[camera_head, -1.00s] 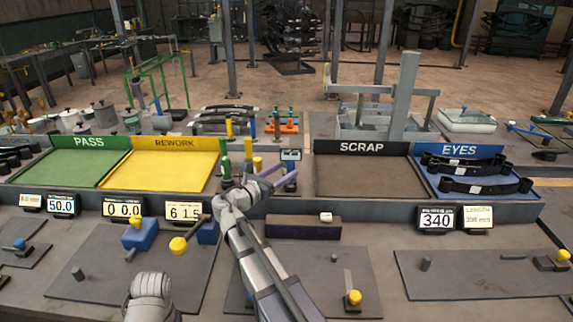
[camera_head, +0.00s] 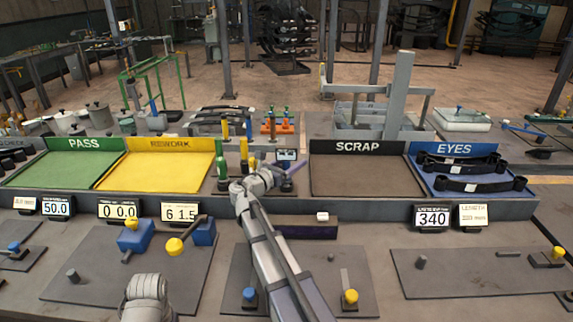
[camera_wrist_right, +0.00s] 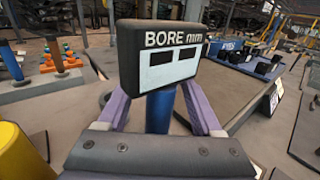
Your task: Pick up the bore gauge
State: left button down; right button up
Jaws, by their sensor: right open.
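The bore gauge (camera_head: 287,154) stands upright behind the dark bench ledge, between the yellow REWORK tray and the SCRAP tray. In the right wrist view its dark display head, lettered BORE mm (camera_wrist_right: 172,55), sits on top of a blue handle (camera_wrist_right: 160,110). My right gripper (camera_head: 275,172) is at the gauge. Its two purple fingers (camera_wrist_right: 160,105) stand open on either side of the blue handle, below the display head, with gaps visible. The lower handle is hidden behind my gripper body. My left arm shows only as a grey link at the bottom; its gripper is not seen.
Green and yellow gauge pieces (camera_head: 222,165) stand just left of my right gripper. The yellow REWORK tray (camera_head: 160,172) lies left, the brown SCRAP tray (camera_head: 365,176) right. A dark purple block (camera_head: 305,231) lies in front of the ledge. The SCRAP tray is empty.

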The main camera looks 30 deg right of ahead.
jog(key=shift+c, duration=0.4)
grip_shut()
